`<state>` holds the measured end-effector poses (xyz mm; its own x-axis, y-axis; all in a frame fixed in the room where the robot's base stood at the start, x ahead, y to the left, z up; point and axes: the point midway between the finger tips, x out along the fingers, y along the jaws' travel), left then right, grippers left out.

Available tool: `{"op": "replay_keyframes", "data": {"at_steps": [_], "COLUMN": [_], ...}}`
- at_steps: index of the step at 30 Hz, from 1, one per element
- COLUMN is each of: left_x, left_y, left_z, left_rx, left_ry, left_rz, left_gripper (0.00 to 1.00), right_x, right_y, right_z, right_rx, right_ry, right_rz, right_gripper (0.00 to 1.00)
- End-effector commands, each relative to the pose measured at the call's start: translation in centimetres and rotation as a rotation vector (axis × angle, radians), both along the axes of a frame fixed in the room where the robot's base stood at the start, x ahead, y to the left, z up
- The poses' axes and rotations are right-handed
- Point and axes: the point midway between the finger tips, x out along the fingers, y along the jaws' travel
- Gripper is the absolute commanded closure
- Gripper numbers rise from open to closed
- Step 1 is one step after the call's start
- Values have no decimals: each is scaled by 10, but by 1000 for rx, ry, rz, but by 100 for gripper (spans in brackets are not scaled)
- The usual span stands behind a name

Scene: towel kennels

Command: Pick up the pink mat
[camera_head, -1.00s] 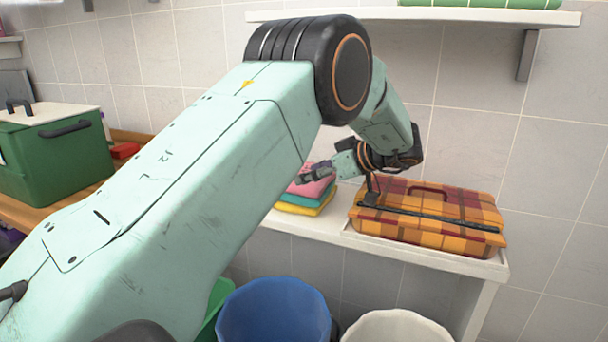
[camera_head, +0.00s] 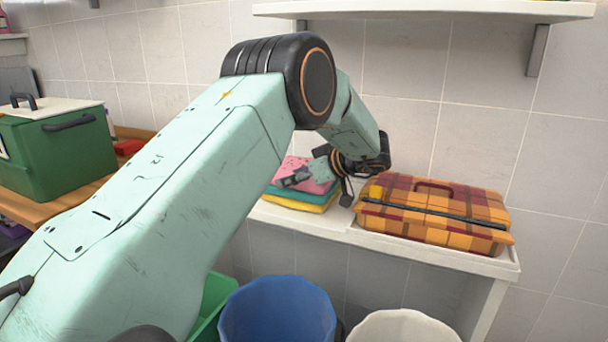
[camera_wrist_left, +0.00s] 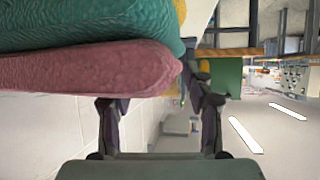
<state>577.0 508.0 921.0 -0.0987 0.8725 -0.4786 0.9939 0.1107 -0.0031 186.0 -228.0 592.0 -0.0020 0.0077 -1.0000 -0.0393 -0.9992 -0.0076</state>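The pink mat (camera_head: 318,170) lies on top of a teal mat (camera_head: 304,191) and a yellow mat (camera_head: 300,203) in a folded stack on the white shelf. My left gripper (camera_head: 297,178) is over the front of the stack and partly covers the pink mat. In the left wrist view, which appears upside down, the pink mat (camera_wrist_left: 90,72) lies under the teal one (camera_wrist_left: 90,25) in the picture. The two fingers of my left gripper (camera_wrist_left: 160,100) stand apart. Part of the left-hand finger is hidden at the mat's edge. Contact cannot be told. My right gripper is out of view.
An orange plaid case (camera_head: 440,222) stands right of the stack. A blue bin (camera_head: 277,315) and a white bin (camera_head: 405,328) stand below. A green box (camera_head: 60,155) is on the wooden counter at left. A wall shelf (camera_head: 430,10) hangs above.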

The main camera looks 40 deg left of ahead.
Motion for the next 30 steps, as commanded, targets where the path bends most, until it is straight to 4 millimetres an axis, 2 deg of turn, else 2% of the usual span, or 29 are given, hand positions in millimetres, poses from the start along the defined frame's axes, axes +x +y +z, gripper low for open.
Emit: {"op": "replay_keyframes", "data": {"at_steps": [2,15,23,26,30], "left_x": [0,0,0,0,1], "left_y": [0,0,0,0,0], "left_z": [0,0,3,16,45], "left_rx": [0,-1,-1,-1,-1], "left_ry": [0,-1,-1,-2,-5], "left_rz": [0,-1,-1,0,-1], "left_gripper": [57,94,95,95,95], "right_x": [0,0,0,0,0], "right_y": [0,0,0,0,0], "right_z": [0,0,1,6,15], "right_rx": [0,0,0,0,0], "right_ry": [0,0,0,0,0], "right_rz": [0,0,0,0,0], "right_gripper": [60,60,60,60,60]}}
